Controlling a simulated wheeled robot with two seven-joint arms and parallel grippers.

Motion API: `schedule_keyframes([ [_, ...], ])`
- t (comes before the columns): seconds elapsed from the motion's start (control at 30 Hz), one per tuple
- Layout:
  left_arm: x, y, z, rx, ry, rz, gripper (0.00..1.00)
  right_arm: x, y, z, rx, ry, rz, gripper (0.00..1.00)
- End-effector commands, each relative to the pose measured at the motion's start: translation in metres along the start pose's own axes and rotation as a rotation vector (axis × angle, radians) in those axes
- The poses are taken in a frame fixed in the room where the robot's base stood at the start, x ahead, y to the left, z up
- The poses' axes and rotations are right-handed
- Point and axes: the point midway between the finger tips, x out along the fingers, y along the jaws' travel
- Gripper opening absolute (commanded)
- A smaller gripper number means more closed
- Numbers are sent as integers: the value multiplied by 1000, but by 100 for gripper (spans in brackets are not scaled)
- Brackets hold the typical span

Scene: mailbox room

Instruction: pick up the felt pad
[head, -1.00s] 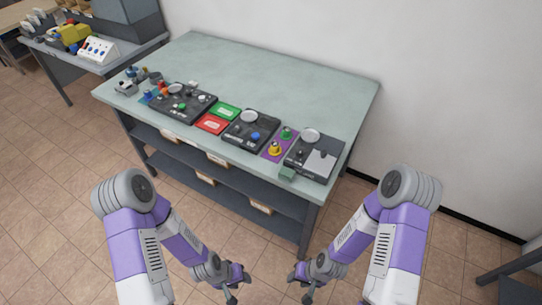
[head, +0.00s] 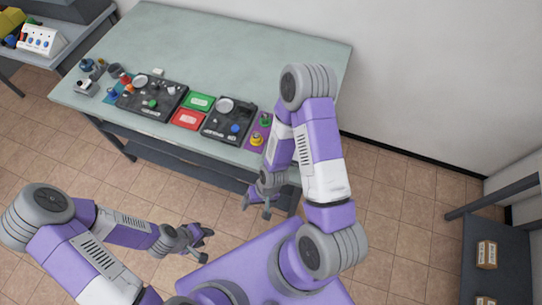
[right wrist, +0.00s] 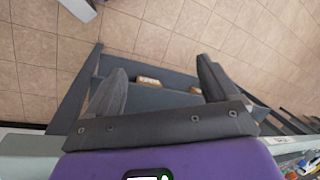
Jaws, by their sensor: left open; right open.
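I cannot make out a felt pad for certain in any view now. The right end of the worktable (head: 225,45), where a dark board and a small green block stood in the earlier head view, is hidden behind my right arm. My right gripper (head: 257,208) is open and empty, just off the table's front edge. In the right wrist view its two fingers (right wrist: 160,88) stand wide apart with the lower shelf (right wrist: 160,98) beyond them. My left gripper (head: 206,245) is open and empty over the floor, in front of the table.
On the table stand two dark boards (head: 150,98) with knobs, a green tile (head: 199,102), a red tile (head: 187,119) and a purple mat (head: 264,121) with knobs. The back of the table is clear. A dark shelf (head: 500,245) stands at the right.

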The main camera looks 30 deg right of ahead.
Motion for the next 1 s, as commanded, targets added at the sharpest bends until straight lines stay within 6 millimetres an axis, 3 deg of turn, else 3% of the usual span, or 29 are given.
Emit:
schedule_keyframes([
  [0.03, -17, 6, 1, 0, 0, 0, 43, -29, 1, -20, 36, 21, 40, 87],
  [0.2, -12, 4, 1, 0, 0, 0, 43, -74, 25, -73, 242, 67, 168, 87],
  [0.4, -11, 4, 1, -1, 0, 0, 43, -130, 36, -109, 447, 128, 246, 87],
  [0.5, -10, 4, 0, -1, 0, 0, 43, -143, 39, -116, 505, 143, 264, 87],
  [0.67, -7, 2, 0, -1, 0, 0, 43, -133, 45, -118, 529, 143, 273, 87],
  [1.0, -1, 0, 0, 0, 0, 0, 43, -88, 57, -120, 528, 142, 271, 87],
])
